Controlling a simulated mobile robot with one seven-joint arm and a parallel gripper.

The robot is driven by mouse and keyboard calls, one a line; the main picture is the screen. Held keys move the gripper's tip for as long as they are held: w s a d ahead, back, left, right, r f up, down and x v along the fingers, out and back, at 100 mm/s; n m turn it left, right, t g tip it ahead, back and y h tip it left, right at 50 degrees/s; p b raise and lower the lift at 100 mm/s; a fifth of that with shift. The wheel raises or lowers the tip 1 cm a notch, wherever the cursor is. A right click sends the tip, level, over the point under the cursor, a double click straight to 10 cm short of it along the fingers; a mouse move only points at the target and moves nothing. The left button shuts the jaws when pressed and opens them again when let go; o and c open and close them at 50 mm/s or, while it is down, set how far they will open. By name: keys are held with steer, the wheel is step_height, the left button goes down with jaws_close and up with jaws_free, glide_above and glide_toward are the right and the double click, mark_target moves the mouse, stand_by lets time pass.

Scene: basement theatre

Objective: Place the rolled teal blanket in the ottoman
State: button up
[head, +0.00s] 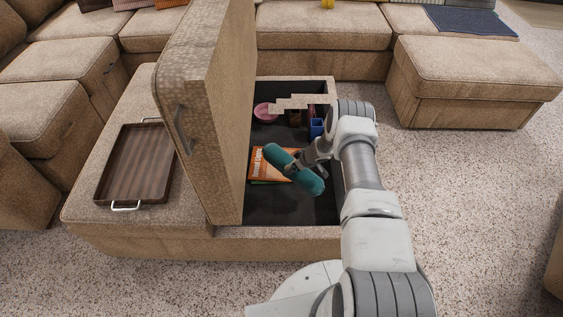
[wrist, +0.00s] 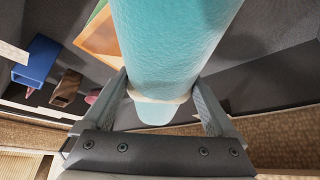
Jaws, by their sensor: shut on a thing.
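The rolled teal blanket (head: 294,169) is held by my gripper (head: 309,162), tilted, over the open right compartment of the ottoman (head: 262,211). In the wrist view the blanket (wrist: 172,50) fills the top middle, with a pale band around it. My gripper (wrist: 165,105) has one finger on each side of the roll and is shut on it. The ottoman's lid (head: 196,120) stands upright at the left of the compartment. I cannot tell how far the blanket is above the dark floor.
Inside the compartment are an orange book (head: 264,163), a pink round thing (head: 265,112) and a blue box (head: 317,127) near the back. A wooden tray (head: 135,165) with metal handles lies on the ottoman's closed left part. Sofas surround it; carpet is clear at right.

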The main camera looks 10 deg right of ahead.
steer(key=shift+s+f, duration=0.3)
steer(key=shift+f, duration=0.3)
steer(key=s+a+f, duration=0.2)
steer(key=s+f, duration=0.1)
steer(key=s+a+f, duration=0.2)
steer(key=s+f, duration=0.1)
steer(key=f, duration=0.1)
steer(key=s+a+f, duration=0.2)
steer(key=s+f, duration=0.1)
steer(key=shift+a+f, duration=0.2)
steer(key=shift+f, duration=0.15)
steer(key=shift+r, duration=0.1)
steer(key=shift+s, duration=0.1)
steer(key=o, duration=1.5)
steer(key=shift+f, duration=0.2)
